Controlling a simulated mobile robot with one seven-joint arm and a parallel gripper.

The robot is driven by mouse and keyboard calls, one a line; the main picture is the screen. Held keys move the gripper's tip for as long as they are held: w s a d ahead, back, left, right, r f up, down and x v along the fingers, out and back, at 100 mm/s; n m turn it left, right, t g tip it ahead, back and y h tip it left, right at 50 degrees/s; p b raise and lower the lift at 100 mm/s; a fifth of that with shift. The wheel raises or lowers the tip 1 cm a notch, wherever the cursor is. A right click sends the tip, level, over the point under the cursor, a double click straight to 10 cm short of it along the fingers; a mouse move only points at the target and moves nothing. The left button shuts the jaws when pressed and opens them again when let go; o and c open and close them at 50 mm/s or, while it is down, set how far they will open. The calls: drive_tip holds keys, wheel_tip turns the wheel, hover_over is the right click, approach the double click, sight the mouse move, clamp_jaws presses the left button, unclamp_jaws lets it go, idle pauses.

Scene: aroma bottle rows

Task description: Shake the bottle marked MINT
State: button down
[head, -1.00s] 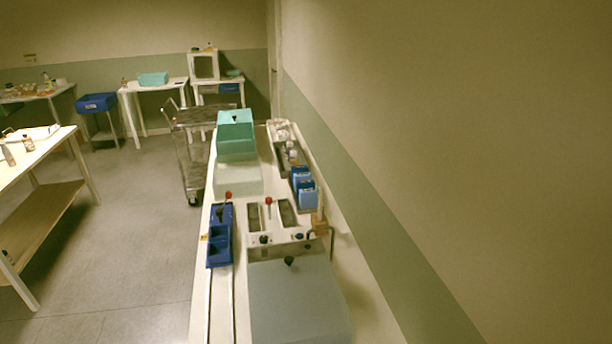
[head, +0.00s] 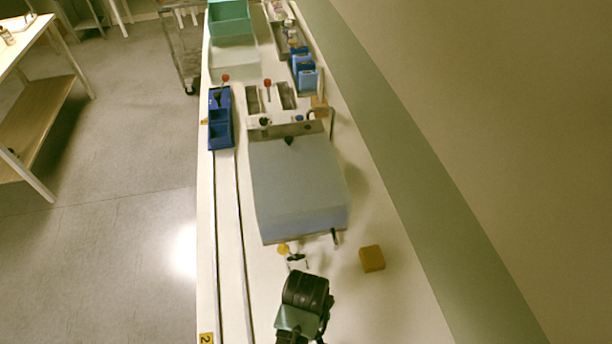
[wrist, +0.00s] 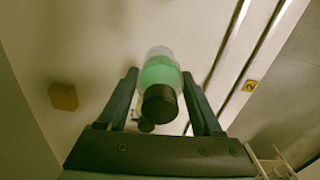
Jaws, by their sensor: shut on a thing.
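In the wrist view, my gripper (wrist: 160,82) is shut on a clear bottle (wrist: 159,72) with a green band or green contents and a dark cap. The cap faces the camera and the body points away between the fingers. I cannot read any marking on it, so I cannot tell whether it says MINT. In the head view, my dark wrist shows at the bottom, over the near end of the long white bench (head: 400,310). The fingers and the bottle are not clear there.
A grey box-shaped unit (head: 297,185) stands beyond my wrist. A tan block (head: 371,258) lies to the right; it also shows in the wrist view (wrist: 63,96). A blue tray (head: 220,120) and blue boxes (head: 303,70) are farther back. The wall borders the right side.

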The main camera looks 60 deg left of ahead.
wheel_tip(320, 180, up, 6)
drive_tip(key=p, duration=0.3)
drive_tip(key=shift+f+p, duration=0.15)
drive_tip(key=shift+p, duration=0.15)
wheel_tip(320, 180, up, 3)
drive_tip(key=p, duration=0.3)
drive_tip(key=shift+f, duration=0.15)
drive_tip(key=shift+f, duration=0.1)
